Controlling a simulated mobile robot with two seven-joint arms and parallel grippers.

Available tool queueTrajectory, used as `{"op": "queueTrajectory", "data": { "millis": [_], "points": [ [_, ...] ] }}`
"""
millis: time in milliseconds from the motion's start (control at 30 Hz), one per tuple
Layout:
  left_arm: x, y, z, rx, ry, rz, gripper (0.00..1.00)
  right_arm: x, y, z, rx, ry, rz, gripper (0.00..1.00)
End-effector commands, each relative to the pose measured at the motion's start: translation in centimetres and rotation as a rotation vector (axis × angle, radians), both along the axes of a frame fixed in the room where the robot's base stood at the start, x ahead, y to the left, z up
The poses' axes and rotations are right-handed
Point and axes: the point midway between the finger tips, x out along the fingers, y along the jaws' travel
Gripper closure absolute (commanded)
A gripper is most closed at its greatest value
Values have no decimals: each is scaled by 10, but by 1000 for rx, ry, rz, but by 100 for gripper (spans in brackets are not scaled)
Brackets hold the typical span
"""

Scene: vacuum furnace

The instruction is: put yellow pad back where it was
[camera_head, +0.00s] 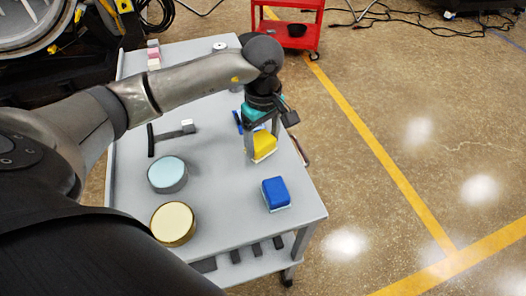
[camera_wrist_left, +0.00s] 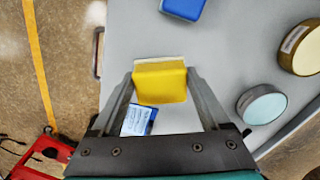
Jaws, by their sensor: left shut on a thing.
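The yellow pad (camera_head: 263,145) is a small yellow block with a pale layer along one side. In the left wrist view the yellow pad (camera_wrist_left: 160,82) sits between the two fingers of my left gripper (camera_wrist_left: 160,84), which is shut on it. In the head view my left gripper (camera_head: 262,130) is over the right part of the grey cart top (camera_head: 225,215). I cannot tell whether the pad touches the surface. My right gripper is not in view.
A blue pad (camera_head: 276,193) lies near the cart's front right corner. A light blue round tin (camera_head: 168,174) and a cream round tin (camera_head: 173,223) stand at left. A hammer-like tool (camera_head: 170,136) lies behind them. A red cart (camera_head: 290,30) stands beyond on the floor.

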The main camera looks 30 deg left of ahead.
Motion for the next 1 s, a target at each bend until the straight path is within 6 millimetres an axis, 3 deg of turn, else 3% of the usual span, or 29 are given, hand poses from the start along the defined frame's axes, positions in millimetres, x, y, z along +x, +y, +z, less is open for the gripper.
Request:
{"op": "queueTrajectory", "data": {
  "millis": [300, 533, 567, 733, 1000],
  "points": [
    [-1, 0, -40, -1, 3, 1, 65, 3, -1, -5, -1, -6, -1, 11],
    [0, 0, -44, 1, -1, -1, 65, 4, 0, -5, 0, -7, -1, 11],
    [0, 0, -44, 0, 0, -1, 20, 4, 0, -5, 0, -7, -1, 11],
    [0, 0, -43, 0, 0, -1, 1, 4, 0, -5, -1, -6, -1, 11],
    [0, 0, -42, 1, -1, -1, 0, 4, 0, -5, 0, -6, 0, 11]
  ]
}}
